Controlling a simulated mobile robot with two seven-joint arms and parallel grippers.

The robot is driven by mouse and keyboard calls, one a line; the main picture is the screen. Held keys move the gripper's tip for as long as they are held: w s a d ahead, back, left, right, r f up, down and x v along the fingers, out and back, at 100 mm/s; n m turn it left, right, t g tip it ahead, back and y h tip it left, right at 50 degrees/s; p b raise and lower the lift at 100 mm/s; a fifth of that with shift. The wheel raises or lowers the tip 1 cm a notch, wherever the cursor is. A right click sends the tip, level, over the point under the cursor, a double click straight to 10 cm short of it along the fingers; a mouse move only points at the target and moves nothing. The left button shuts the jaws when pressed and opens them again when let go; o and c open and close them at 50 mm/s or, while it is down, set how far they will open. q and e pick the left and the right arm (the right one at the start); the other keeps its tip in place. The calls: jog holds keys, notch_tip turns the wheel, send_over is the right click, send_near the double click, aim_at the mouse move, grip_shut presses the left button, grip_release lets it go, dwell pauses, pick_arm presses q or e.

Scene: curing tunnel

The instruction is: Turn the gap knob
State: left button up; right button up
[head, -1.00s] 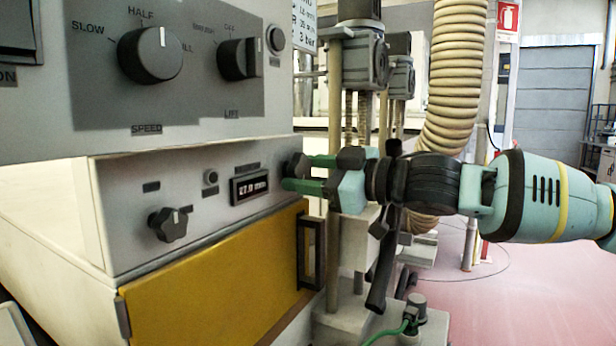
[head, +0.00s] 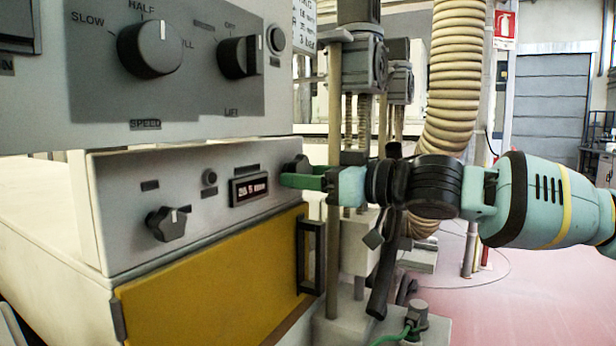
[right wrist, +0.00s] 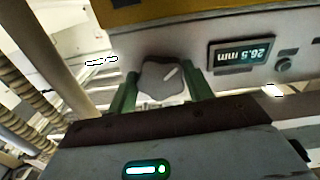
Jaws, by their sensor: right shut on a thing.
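The grey lobed gap knob (head: 296,164) sits at the right end of the lower panel, right of the gap display (head: 249,189). My right gripper (head: 300,180) is shut on this knob, with green fingers at its sides. The right wrist view shows the knob (right wrist: 161,80) between both fingers, its white pointer line slanted. The display (right wrist: 242,54) reads 26.5 mm there, upside down. In the head view the gripper partly hides the knob. My left gripper is not in view.
Another lobed knob (head: 167,223) is at the panel's left. Above are the speed knob (head: 150,48) and lift knob (head: 239,57). A yellow door (head: 215,280) with a dark handle (head: 310,256) lies below. A post (head: 335,150) stands close to my gripper.

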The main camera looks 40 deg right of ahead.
jog(key=o, duration=1)
